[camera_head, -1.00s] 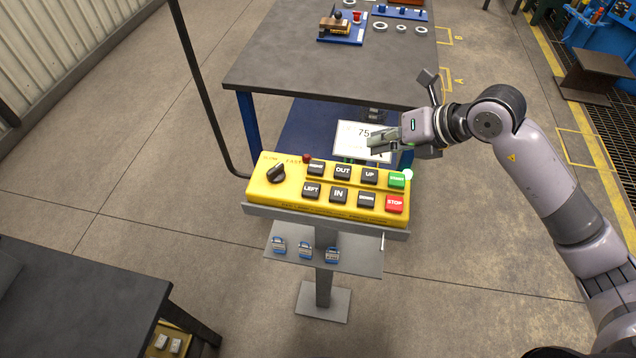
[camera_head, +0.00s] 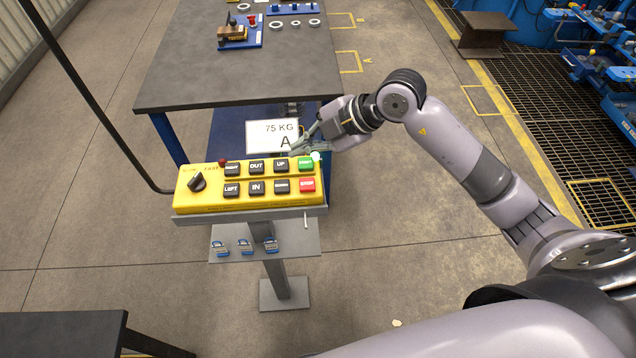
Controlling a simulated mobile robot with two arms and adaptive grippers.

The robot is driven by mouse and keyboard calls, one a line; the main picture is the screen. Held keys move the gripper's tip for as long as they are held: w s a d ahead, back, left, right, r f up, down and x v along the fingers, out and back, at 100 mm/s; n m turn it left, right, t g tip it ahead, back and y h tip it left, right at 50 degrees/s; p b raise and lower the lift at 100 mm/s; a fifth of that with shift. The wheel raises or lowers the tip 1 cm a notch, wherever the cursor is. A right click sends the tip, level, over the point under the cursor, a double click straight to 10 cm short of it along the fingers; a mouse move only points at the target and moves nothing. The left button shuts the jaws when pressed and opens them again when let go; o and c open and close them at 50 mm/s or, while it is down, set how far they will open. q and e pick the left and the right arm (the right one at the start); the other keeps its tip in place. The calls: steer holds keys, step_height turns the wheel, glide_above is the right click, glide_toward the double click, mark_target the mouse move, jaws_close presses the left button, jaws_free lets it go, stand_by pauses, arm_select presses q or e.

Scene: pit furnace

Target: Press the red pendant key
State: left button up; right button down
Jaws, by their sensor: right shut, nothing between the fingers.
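The yellow pendant box (camera_head: 212,205) rests on a grey stand. Its red key (camera_head: 307,185), marked STOP, is at the right end of the lower row. The green key (camera_head: 305,163) is right above it in the upper row. A small red button (camera_head: 222,163) sits at the upper left of the box, by a black rotary knob (camera_head: 197,182). My right gripper (camera_head: 296,149) is shut and empty. Its fingertips appear just behind the green key, beyond the red key; I cannot tell their height. My left gripper is not in view.
A dark-topped table (camera_head: 240,70) with blue legs stands behind, carrying a tool block and rings. A white "75 KG A" sign (camera_head: 272,136) is behind the box. A shelf (camera_head: 290,238) with several small padlocks is under the box. Another dark table (camera_head: 60,335) is at lower left.

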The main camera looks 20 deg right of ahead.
steer(key=shift+s+d+r+m, duration=0.1)
steer(key=shift+s+m, duration=0.3)
steer(key=shift+m, duration=0.6)
steer(key=shift+w, duration=0.1)
steer(key=shift+f, duration=0.2)
steer(key=b, duration=0.7)
glide_above(307, 186)
step_height(307, 186, down, 7)
steer(key=shift+r, duration=0.1)
steer(key=shift+f, duration=0.8)
steer(key=shift+f, duration=0.1)
steer(key=shift+f, duration=0.35)
